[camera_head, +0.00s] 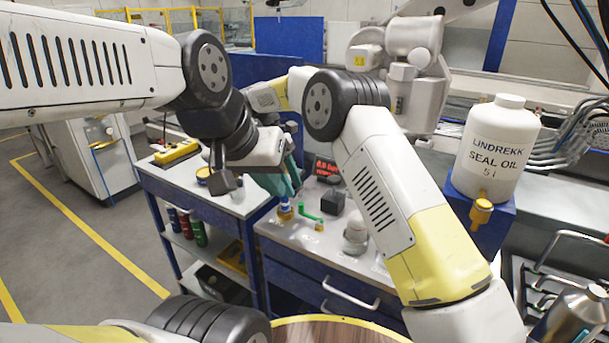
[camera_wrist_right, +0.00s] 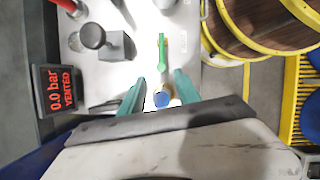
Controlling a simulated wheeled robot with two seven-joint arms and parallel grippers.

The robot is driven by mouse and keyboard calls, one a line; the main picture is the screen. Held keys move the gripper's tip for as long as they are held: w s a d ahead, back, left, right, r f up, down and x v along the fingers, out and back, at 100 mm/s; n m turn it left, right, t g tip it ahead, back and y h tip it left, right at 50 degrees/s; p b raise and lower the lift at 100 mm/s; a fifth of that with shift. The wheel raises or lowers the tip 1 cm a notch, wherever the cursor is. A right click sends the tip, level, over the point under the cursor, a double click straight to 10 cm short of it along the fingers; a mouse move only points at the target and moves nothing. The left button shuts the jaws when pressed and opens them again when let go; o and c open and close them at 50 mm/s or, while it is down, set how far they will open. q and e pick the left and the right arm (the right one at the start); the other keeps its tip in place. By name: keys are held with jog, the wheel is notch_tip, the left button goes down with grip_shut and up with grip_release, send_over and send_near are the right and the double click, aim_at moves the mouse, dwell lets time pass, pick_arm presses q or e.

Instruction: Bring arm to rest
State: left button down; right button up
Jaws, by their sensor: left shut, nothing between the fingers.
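My right arm reaches over the blue-framed bench, and its teal-fingered gripper (camera_head: 287,192) points down above the bench top. In the right wrist view the two teal fingers (camera_wrist_right: 160,80) stand apart, with nothing gripped. A small blue and brass fitting (camera_wrist_right: 161,98) shows between them; in the head view it (camera_head: 286,213) stands just below the fingertips. Whether they touch it cannot be told.
A green-handled valve (camera_head: 308,213), a dark block (camera_head: 333,201) and a red-lettered display reading 0.0 bar vented (camera_wrist_right: 58,88) are near the right gripper. A white seal oil jug (camera_head: 496,150) stands at the right. A round wooden top (camera_head: 335,331) lies in front.

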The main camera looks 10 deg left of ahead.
jog(key=s+d+r+m+t+y, duration=0.1)
jog(key=s+d+r+m+y, duration=0.15)
jog(key=d+r, duration=0.65)
jog(key=s+d+r+m+t+y, duration=0.15)
jog(key=s+d+r+m, duration=0.25)
jog(key=d+r, duration=0.5)
jog(key=s+d+f+m+t+y, duration=0.1)
jog(key=s+d+m+t, duration=0.1)
jog(key=s+d+m, duration=0.2)
jog(key=s+d+f+m+t+y, duration=0.1)
jog(key=s+d+m, duration=0.3)
jog(key=s+d, duration=0.5)
jog(key=s+t, duration=0.1)
jog(key=s, duration=0.6)
jog(key=shift+d+m+y, duration=0.35)
jog(key=shift+d+y, duration=0.05)
